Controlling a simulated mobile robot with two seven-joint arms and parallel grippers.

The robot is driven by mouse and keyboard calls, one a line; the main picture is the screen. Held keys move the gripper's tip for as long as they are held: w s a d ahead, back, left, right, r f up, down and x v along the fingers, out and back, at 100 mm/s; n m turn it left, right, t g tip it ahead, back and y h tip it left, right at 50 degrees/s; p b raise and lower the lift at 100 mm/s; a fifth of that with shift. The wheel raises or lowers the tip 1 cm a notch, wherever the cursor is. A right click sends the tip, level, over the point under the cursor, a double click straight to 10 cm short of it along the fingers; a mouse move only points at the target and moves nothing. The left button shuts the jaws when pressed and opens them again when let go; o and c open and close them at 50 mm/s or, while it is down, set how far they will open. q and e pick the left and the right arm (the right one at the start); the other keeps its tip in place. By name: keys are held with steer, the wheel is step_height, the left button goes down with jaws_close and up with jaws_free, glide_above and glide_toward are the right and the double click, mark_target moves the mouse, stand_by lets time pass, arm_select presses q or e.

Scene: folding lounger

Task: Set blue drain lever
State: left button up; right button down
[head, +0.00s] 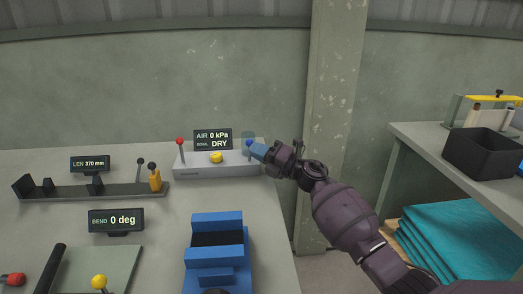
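The blue drain lever (249,143) stands at the right end of a pale grey control box (199,171). Its blue knob shows at the tips of my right gripper (256,149); most of its stem is hidden or too small to make out. My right gripper reaches in from the right with its blue fingertips at the knob. The gap between the fingers does not show, so I cannot tell whether it grips the lever. A display (212,140) behind the box reads AIR 0 kPa and BOWL DRY. My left gripper is not in view.
The box also carries a red-knobbed lever (180,142) and a yellow knob (216,157). A length gauge (120,190), a bend display (116,220) and a blue block fixture (217,255) stand on the bench. A concrete pillar (337,90) rises behind my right arm.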

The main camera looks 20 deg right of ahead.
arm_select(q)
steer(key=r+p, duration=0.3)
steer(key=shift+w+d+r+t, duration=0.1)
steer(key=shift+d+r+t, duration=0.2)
arm_select(e)
steer(key=m, duration=0.1)
steer(key=w+m+h, duration=0.1)
steer(key=m, duration=0.1)
steer(key=shift+w+d+r+h, duration=0.25)
steer(key=shift+r+h, duration=0.1)
steer(key=shift+h, duration=0.05)
